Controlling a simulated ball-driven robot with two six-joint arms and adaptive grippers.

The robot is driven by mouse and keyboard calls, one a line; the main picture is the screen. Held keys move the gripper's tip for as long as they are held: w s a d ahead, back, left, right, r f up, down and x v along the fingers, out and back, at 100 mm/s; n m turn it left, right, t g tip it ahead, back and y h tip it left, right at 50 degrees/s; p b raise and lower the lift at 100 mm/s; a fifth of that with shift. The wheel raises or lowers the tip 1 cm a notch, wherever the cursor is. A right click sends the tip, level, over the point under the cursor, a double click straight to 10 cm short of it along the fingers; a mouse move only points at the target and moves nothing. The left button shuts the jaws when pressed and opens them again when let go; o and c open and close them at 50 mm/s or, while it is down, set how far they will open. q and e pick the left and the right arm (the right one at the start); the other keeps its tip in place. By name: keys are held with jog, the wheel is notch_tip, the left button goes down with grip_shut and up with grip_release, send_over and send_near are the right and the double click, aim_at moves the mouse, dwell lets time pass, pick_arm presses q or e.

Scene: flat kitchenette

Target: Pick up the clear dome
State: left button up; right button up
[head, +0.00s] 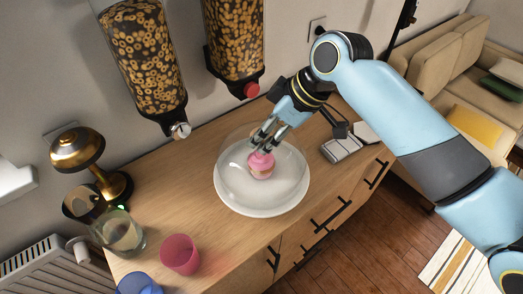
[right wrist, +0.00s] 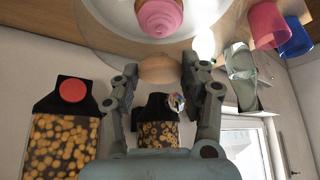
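The clear dome (head: 233,163) stands on a white plate (head: 262,212) on the wooden counter. A pink-topped cupcake (head: 261,166) shows through it and also appears in the right wrist view (right wrist: 160,15). My right gripper (head: 263,143) is at the top of the dome, coming from the upper right. In the right wrist view its fingers (right wrist: 159,70) are apart, with a light brown rounded knob (right wrist: 158,69) between them. The gripper looks open; contact with the knob cannot be made out. My left gripper is not in view.
Two cereal dispensers (head: 146,62) (head: 235,40) hang behind the dome. A gold lamp (head: 78,150), a clear glass (head: 120,233), a pink cup (head: 180,254) and a blue cup (head: 138,284) stand at left. Dark and white flat items (head: 341,148) lie to the right.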

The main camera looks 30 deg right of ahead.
grip_shut()
jog(key=shift+r, duration=0.15)
